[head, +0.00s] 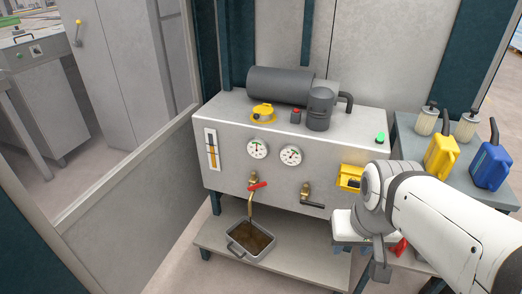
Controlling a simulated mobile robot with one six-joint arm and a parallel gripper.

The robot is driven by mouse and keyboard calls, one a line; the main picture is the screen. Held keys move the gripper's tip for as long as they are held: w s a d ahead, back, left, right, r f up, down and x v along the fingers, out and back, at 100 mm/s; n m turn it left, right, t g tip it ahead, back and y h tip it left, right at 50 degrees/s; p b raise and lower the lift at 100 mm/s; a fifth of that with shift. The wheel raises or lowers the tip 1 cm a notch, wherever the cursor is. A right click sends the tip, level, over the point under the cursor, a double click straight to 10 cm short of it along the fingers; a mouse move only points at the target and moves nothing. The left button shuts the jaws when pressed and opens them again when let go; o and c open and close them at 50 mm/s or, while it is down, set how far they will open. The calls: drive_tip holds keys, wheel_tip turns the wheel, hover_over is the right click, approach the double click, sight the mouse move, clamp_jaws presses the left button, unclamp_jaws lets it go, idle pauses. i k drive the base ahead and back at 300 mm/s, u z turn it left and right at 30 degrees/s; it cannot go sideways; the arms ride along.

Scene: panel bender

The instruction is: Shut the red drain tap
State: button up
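The red drain tap (258,186) is on the front of the grey tank unit (225,165), low and left of centre. Its red lever lies nearly crosswise to the brass body, tilted slightly. A thin brownish line runs down from it into a grey drain pan (237,252) holding brown liquid; I cannot tell whether it is spout or stream. My gripper (378,268) hangs below my white wrist at the lower right, well to the right of the tap and apart from it. Its fingers are too unclear to show open or shut.
A second brass tap with a black lever (312,204) sits right of the red one. The pan stands on a low shelf (290,262). A side table at right holds a yellow jug (441,156) and a blue jug (490,166). Space before the red tap looks clear.

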sight(252, 187)
drive_tip(key=u, duration=0.15)
drive_tip(key=i, duration=1)
drive_tip(key=u, duration=0.05)
